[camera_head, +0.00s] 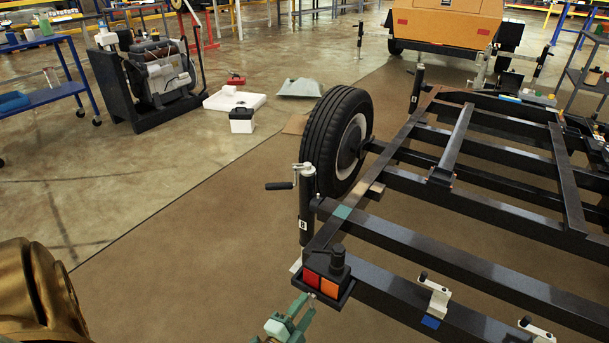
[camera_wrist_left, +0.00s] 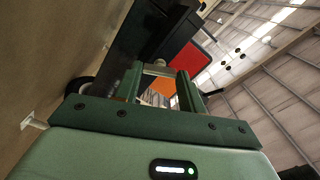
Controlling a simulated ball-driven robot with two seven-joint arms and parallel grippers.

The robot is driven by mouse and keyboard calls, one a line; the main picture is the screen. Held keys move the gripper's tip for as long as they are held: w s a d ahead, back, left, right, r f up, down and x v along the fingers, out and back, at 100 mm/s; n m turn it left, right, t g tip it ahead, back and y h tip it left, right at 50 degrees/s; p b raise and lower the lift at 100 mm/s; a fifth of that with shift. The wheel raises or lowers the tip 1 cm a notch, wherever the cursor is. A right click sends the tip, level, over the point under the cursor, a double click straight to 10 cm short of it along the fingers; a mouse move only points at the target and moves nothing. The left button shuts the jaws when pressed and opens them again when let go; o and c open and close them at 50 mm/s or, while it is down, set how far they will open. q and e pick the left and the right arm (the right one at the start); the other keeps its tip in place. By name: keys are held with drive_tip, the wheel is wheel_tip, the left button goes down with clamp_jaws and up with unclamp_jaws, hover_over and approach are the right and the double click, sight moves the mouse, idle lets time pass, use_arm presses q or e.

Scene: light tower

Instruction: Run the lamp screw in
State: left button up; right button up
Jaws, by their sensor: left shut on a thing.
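The lamp (camera_head: 323,281), with a red and an orange lens and a dark housing, sits in a black bracket at the near left corner of the black trailer frame (camera_head: 380,240). My green left gripper (camera_head: 303,304) is at the lamp's near lower edge. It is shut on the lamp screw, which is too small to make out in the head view. In the left wrist view the lamp's red lens (camera_wrist_left: 187,64) shows beyond the two fingers (camera_wrist_left: 160,82), and a small pale round end lies between their tips. My right gripper is not in view.
A jack post with a crank handle (camera_head: 305,205) stands behind the lamp, beside a wheel (camera_head: 338,140). White clamps (camera_head: 435,297) sit on the near frame beam. Open brown floor (camera_head: 190,260) lies left of the frame.

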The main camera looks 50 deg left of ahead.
use_arm(q)
drive_tip(key=shift+s+d+f+m, duration=0.2)
drive_tip(key=shift+f+m, duration=0.1)
drive_tip(key=shift+m, duration=0.4)
drive_tip(key=o, duration=0.9)
drive_tip(key=shift+c, duration=0.2)
drive_tip(key=shift+o, duration=0.6)
drive_tip(key=shift+w+r, duration=0.1)
drive_tip(key=shift+r, duration=0.1)
drive_tip(key=shift+a, duration=0.1)
